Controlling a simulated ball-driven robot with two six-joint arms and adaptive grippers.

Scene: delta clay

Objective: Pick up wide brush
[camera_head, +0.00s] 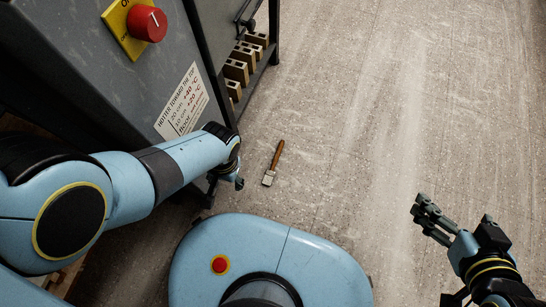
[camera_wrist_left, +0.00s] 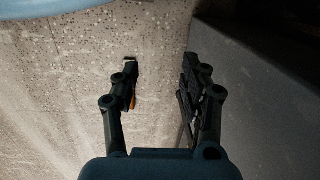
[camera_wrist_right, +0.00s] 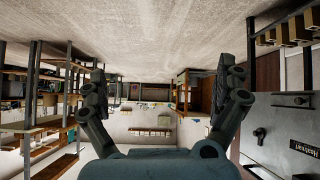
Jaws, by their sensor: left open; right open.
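The wide brush (camera_head: 276,157) lies flat on the floor in the head view, with a brown-orange handle pointing away and a pale, wide end towards me. My left gripper (camera_head: 225,188) is open and empty, to the left of the brush and apart from it. In the left wrist view the brush (camera_wrist_left: 134,102) is mostly hidden behind one finger of the left gripper (camera_wrist_left: 160,72); only a bit of orange handle and a pale tip show. My right gripper (camera_head: 452,214) is open and empty, far to the right; the right wrist view shows its spread fingers (camera_wrist_right: 163,78).
A grey kiln-like cabinet (camera_head: 95,75) with a red knob (camera_head: 147,23) and a printed label (camera_head: 182,102) stands at the left. Hollow bricks (camera_head: 237,72) sit on a low rack beside it. The floor (camera_head: 370,120) right of the brush is clear.

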